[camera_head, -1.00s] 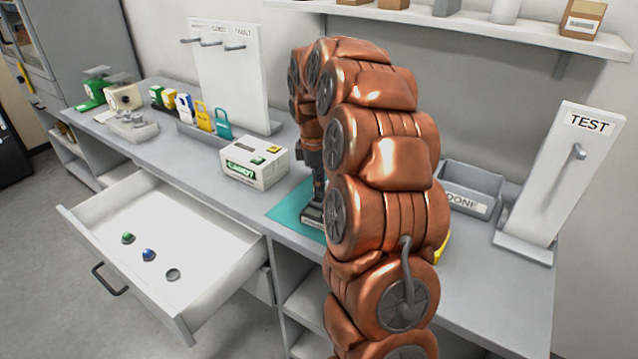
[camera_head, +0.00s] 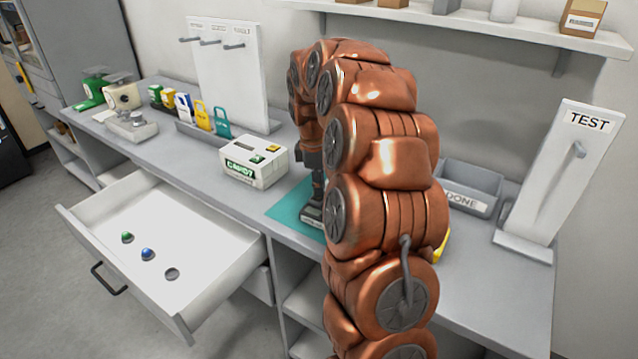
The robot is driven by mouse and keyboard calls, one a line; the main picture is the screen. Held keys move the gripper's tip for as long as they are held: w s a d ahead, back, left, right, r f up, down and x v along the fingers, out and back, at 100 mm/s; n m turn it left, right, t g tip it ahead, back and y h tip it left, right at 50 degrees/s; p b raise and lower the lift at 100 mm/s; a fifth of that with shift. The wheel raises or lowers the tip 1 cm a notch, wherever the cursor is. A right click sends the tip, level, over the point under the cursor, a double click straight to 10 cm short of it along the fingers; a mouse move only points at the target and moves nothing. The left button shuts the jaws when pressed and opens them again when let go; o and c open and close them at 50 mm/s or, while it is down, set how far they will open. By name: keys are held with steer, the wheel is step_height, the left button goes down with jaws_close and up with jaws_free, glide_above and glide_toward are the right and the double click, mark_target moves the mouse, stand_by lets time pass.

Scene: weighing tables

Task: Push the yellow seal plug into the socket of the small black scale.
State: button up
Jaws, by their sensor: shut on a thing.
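My gripper (camera_head: 317,187) points down over the teal mat (camera_head: 287,210), largely hidden behind my copper-coloured arm. Its fingertips are at the small black scale (camera_head: 311,216), of which only the left front part with a pale label shows. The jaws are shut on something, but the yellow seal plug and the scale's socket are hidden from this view. I cannot tell whether the plug touches the socket or how far in it is.
The open drawer (camera_head: 200,238) holds a green plug (camera_head: 127,237), a blue plug (camera_head: 147,254) and an empty-looking ring (camera_head: 171,274). A white boxy device (camera_head: 253,166) stands left of the mat. The DONE bin (camera_head: 470,190) and TEST stand (camera_head: 570,170) are right. A yellow thing (camera_head: 443,247) is mostly hidden.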

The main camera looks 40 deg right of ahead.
steer(key=shift+f, duration=0.65)
steer(key=o, duration=0.8)
steer(key=shift+o, duration=0.2)
steer(key=shift+r, duration=0.1)
step_height(320, 180, up, 12)
steer(key=shift+w+a, duration=0.15)
steer(key=shift+a, duration=0.3)
